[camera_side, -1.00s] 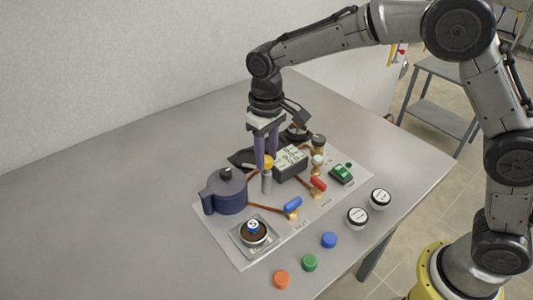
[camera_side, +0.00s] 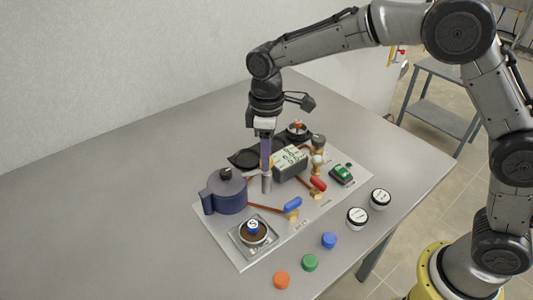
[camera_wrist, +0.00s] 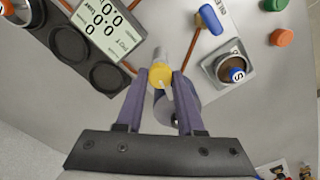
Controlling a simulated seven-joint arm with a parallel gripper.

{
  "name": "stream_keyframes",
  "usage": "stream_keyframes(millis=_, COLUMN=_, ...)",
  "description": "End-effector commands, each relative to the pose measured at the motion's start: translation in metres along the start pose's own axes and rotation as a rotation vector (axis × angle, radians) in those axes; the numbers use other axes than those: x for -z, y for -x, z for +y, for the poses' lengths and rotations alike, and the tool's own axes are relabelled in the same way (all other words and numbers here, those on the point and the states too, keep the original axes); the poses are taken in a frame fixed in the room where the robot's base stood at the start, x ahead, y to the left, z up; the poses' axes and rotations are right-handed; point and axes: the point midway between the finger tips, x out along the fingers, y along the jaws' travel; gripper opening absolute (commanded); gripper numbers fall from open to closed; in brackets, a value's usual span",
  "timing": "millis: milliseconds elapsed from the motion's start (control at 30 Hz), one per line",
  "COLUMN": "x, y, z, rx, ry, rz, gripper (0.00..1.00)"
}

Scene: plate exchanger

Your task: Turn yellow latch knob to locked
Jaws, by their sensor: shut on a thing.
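The yellow latch knob (camera_wrist: 160,76) sits on top of a grey post (camera_side: 267,182) near the middle of the board. My gripper (camera_side: 267,164) points straight down over the post and is shut on the knob. In the wrist view its two purple fingers (camera_wrist: 158,80) stand on either side of the knob, with a pale pointer showing on the knob's near side. In the side view the fingers hide most of the knob.
A dark blue pot (camera_side: 227,191) stands close left of the post. A display box (camera_side: 290,163) is close right. Red (camera_side: 318,184) and blue (camera_side: 293,203) valve handles are in front. Loose coloured caps (camera_side: 310,263) lie on the table's front. The table's left is clear.

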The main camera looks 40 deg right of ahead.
Motion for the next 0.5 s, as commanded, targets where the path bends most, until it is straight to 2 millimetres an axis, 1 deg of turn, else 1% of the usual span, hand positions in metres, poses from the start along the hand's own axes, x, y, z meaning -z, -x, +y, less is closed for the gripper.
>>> stream_keyframes(millis=33, x=0.0003, y=0.0022, z=0.0002, rx=-0.002, ry=0.007, rz=0.003, gripper=0.00)
stream_keyframes(millis=433, x=0.0005, y=0.0023, z=0.0003, rx=-0.002, ry=0.013, rz=0.003, gripper=0.00)
stream_keyframes(millis=467, x=0.0005, y=0.0023, z=0.0003, rx=-0.002, ry=0.013, rz=0.004, gripper=0.38)
stream_keyframes(millis=500, x=0.0005, y=0.0023, z=0.0003, rx=-0.002, ry=0.013, rz=0.004, gripper=0.46)
